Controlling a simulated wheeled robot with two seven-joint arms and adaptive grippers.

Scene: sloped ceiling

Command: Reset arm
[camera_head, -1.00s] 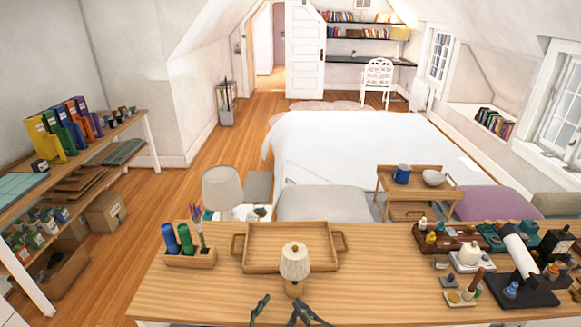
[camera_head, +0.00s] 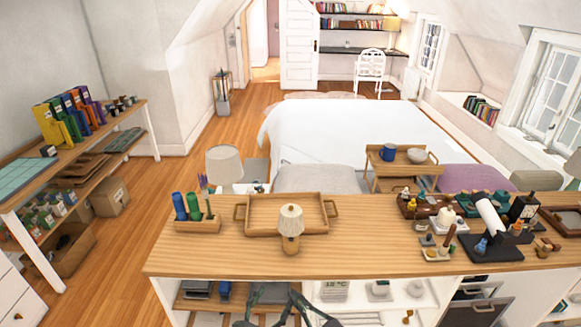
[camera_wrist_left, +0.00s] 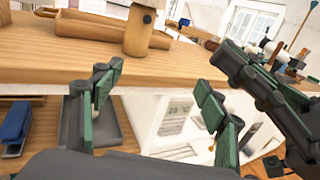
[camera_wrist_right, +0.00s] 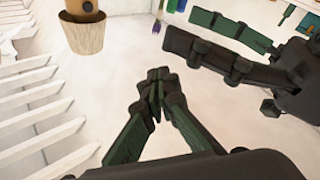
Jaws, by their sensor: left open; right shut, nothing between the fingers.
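Both my grippers are low in the head view, close together in front of the wooden counter's front edge. My left gripper (camera_head: 268,293) is open and empty. In the left wrist view its two green-padded fingers (camera_wrist_left: 155,85) stand apart near the counter edge. My right gripper (camera_head: 298,297) is beside it on the right. In the right wrist view its fingertips (camera_wrist_right: 156,80) meet with nothing between them. The left gripper's fingers also show at the top of the right wrist view (camera_wrist_right: 235,42). The right gripper shows at the right of the left wrist view (camera_wrist_left: 245,72).
The counter (camera_head: 365,250) holds a small lamp (camera_head: 290,228), a wooden tray (camera_head: 247,229), a bottle caddy (camera_head: 197,226) and a cluttered right end. Open shelves (camera_head: 215,304) lie under it. A shelf unit (camera_head: 100,140) stands left; a bed (camera_head: 340,135) lies behind.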

